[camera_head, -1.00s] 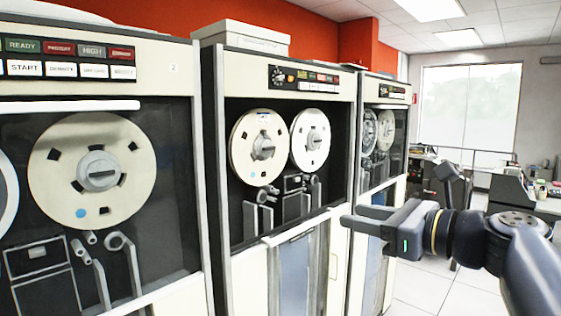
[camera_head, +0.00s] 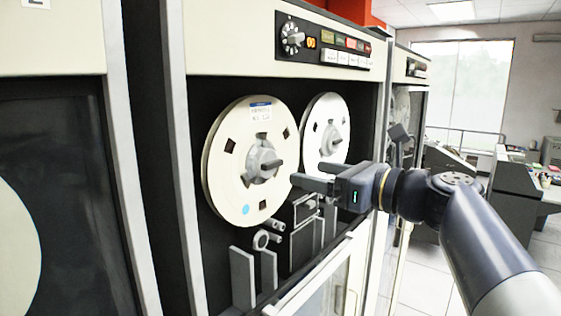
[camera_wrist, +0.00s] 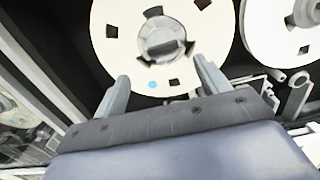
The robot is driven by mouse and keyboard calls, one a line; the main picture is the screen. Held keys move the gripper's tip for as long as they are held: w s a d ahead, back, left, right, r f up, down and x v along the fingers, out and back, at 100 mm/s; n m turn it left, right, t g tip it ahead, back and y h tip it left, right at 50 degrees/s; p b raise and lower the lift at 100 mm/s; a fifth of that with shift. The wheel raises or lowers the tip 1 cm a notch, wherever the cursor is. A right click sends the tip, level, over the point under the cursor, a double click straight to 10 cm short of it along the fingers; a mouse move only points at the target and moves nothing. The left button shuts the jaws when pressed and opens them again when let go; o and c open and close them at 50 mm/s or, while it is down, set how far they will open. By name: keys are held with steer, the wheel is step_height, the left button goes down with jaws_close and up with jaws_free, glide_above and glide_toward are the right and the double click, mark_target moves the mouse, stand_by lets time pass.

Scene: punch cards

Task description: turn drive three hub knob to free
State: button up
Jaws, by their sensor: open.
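The drive in front of me has a cream left reel (camera_head: 223,172) with a grey hub knob (camera_head: 266,164) at its centre. The knob's bar lies roughly level in the head view. In the wrist view this reel (camera_wrist: 110,28) and its knob (camera_wrist: 158,38) are ahead, just beyond the fingertips and between their lines. My gripper (camera_head: 303,175) is open and empty, right of the knob and apart from it in the head view. Its two fingers (camera_wrist: 160,80) also show in the wrist view. I cannot read a drive number on this cabinet.
A second reel (camera_head: 313,142) sits right of the first, behind my gripper. Guide posts (camera_head: 262,240) stick out below the reels. A control panel (camera_head: 322,42) with a dial is above. The neighbouring drive at left bears a small number plate (camera_head: 37,3).

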mark_target(276, 163)
steer(key=p+x, duration=0.1)
steer(key=x, duration=0.7)
steer(key=shift+w+r+p, duration=0.1)
steer(key=shift+w+p, duration=0.2)
steer(key=shift+c, duration=0.3)
steer(key=c, duration=0.9)
